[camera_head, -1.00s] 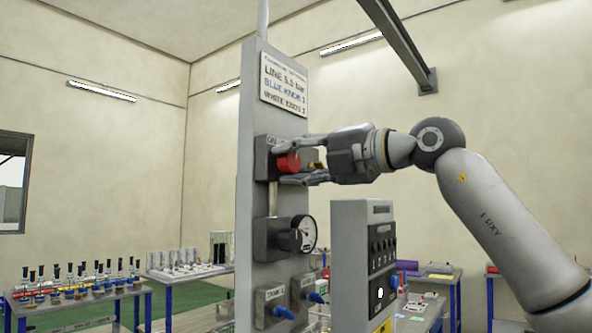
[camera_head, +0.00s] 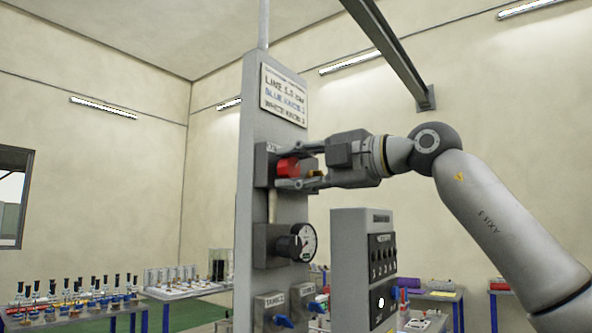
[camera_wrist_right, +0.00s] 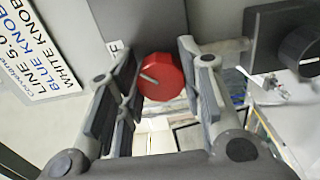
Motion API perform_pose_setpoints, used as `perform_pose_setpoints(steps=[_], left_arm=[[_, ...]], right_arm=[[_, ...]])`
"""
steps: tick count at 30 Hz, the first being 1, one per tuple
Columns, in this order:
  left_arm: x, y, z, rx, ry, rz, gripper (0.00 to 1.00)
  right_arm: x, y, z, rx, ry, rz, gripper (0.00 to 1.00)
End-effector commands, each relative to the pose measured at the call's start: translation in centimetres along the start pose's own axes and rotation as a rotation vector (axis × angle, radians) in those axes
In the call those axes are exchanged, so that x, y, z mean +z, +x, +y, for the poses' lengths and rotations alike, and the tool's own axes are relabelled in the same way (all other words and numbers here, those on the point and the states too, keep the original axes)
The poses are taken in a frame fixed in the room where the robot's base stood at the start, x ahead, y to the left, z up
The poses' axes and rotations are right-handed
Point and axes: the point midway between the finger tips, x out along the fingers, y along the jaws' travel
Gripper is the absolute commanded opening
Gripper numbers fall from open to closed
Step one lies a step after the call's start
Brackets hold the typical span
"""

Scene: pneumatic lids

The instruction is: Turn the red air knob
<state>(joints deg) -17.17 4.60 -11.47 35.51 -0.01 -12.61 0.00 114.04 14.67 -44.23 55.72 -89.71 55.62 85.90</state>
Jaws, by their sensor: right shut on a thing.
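The red air knob (camera_head: 288,167) sits on a dark block on the upper part of a grey upright panel (camera_head: 252,205). My right gripper (camera_head: 296,167) reaches it from the right, with one finger above the knob and one below. In the right wrist view the round red knob (camera_wrist_right: 161,77), with a pale line on its face, lies between the fingertips (camera_wrist_right: 159,70). The right gripper is shut on it. A round gauge (camera_head: 302,243) is below the knob; its reading is too small to tell. My left gripper is not in view.
A sign (camera_head: 284,95) is above the knob. Blue knobs (camera_head: 284,321) are low on the panel. A grey box with numbered switches (camera_head: 350,268) stands in front, below my right forearm. Benches with small parts (camera_head: 75,316) are behind at left.

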Motion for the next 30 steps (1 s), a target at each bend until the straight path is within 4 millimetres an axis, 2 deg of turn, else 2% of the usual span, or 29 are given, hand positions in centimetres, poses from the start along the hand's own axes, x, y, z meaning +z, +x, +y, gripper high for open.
perform_pose_setpoints(steps=[7,8,12,23,26,30], left_arm=[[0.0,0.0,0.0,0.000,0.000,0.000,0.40],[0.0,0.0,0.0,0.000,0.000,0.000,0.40],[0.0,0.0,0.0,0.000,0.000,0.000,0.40],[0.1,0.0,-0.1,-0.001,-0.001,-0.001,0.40],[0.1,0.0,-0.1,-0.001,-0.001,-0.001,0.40],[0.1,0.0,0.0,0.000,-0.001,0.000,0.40]], right_arm=[[0.1,-0.1,0.1,0.003,0.003,-0.002,0.12],[0.1,-0.1,0.1,0.003,0.003,-0.002,0.38],[0.1,-0.1,0.1,0.002,0.002,-0.001,0.56],[0.0,-0.2,0.0,0.001,0.000,0.000,0.57],[0.1,-1.0,0.1,0.002,0.000,-0.001,0.57],[0.2,-3.4,0.1,0.003,-0.001,-0.002,0.57]])
